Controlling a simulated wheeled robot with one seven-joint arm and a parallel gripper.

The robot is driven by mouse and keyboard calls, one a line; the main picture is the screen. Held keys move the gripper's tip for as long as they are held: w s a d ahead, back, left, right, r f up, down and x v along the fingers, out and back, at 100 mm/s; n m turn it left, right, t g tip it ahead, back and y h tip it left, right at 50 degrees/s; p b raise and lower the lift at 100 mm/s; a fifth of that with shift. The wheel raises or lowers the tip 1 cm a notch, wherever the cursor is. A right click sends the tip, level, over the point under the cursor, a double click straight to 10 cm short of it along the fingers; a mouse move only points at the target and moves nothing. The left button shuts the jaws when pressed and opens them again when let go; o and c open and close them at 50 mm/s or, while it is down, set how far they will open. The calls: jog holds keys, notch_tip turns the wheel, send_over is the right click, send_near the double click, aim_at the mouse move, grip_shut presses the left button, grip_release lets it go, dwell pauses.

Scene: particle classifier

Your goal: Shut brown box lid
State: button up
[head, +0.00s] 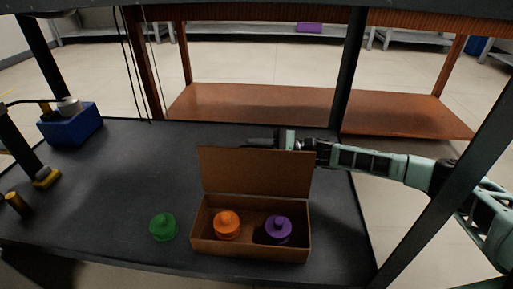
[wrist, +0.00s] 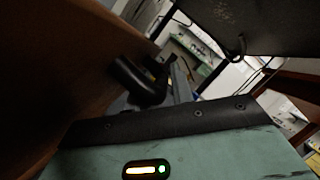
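The brown box (head: 250,249) stands open on the dark table, with its lid (head: 255,172) raised close to upright at the back edge. An orange knobbed piece (head: 227,224) and a purple knobbed piece (head: 278,230) are inside it. My gripper (head: 262,142) is behind the lid, near its top edge, and the lid partly hides it. In the wrist view, the brown surface on the left (wrist: 60,70) appears to be the lid, close to a dark finger (wrist: 140,85). Whether they touch, and how far the fingers are apart, is unclear.
A green knobbed piece (head: 163,227) lies on the table (head: 110,190) left of the box. A blue bin (head: 72,125) stands at the back left. Dark posts rise at the table's edges, and a brown shelf (head: 260,103) stands beyond it. The table's middle left is clear.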

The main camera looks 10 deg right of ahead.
jog(key=shift+c, duration=0.2)
grip_shut()
